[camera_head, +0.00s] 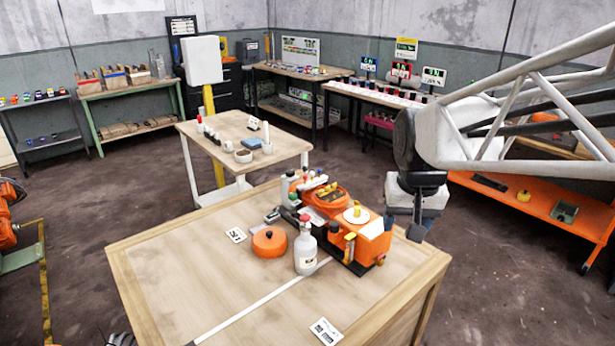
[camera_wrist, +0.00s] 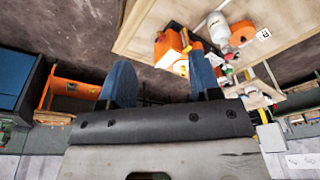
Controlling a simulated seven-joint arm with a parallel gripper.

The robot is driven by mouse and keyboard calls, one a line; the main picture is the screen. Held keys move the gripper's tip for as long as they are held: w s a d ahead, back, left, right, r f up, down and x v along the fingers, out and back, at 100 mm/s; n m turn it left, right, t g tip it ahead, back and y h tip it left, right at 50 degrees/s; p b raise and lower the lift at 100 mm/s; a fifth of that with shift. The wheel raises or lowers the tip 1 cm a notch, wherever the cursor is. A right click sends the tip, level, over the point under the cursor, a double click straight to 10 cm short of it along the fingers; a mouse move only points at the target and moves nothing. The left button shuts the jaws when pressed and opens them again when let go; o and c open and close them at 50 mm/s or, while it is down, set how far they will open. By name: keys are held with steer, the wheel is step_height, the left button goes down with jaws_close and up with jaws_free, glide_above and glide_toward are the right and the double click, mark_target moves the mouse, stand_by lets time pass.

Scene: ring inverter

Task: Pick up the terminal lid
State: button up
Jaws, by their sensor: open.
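A round orange lid with a small dark knob (camera_head: 270,241), which looks like the terminal lid, lies flat on the wooden table (camera_head: 190,285), left of the inverter. The orange inverter (camera_head: 374,240) stands on a dark base near the table's right edge, with a white disc and yellow knob on top. My gripper (camera_head: 404,226) is open and empty, just right of the inverter and well apart from the lid. In the wrist view its two blue fingers (camera_wrist: 163,78) are spread, with the inverter (camera_wrist: 168,55) beyond them.
Small containers and parts crowd behind the inverter. Cards (camera_head: 326,331) lie on the table, and its left and front parts are mostly clear. A second table (camera_head: 225,130) stands behind.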

steer(key=w+a+f, duration=0.1)
steer(key=w+a, duration=0.3)
steer(key=w, duration=0.3)
steer(key=w+a+f, duration=0.1)
steer(key=w+a, duration=0.2)
steer(key=w, duration=0.4)
steer(key=g, duration=0.2)
glide_above(269, 232)
step_height(269, 232, down, 30)
steer(key=shift+d, duration=0.1)
steer(key=shift+f, duration=0.15)
steer(key=shift+f, duration=1.25)
steer(key=shift+f, duration=0.1)
